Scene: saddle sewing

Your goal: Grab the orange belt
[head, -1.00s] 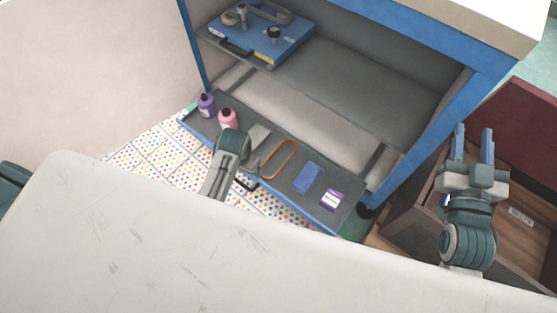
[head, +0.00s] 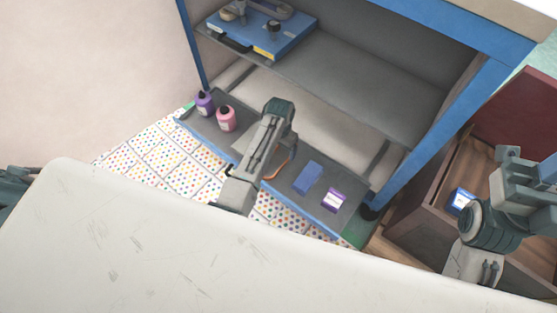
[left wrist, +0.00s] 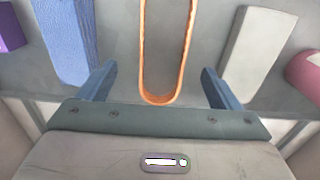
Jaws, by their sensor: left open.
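The orange belt (left wrist: 160,99) is a long thin loop lying on the grey lower shelf. In the head view only part of its right side (head: 287,167) shows, because my left arm covers the rest. My left gripper (left wrist: 160,80) is open. In the left wrist view its two blue fingers stand on either side of the loop's near rounded end, apart from the belt. My right arm is at the right edge of the head view, by the wooden box, and its fingertips are cut off or unclear.
A blue block (head: 307,177) and a purple-white box (head: 334,199) lie right. A light grey block (left wrist: 255,48) lies beside the belt. The upper shelf (head: 365,75) is overhead.

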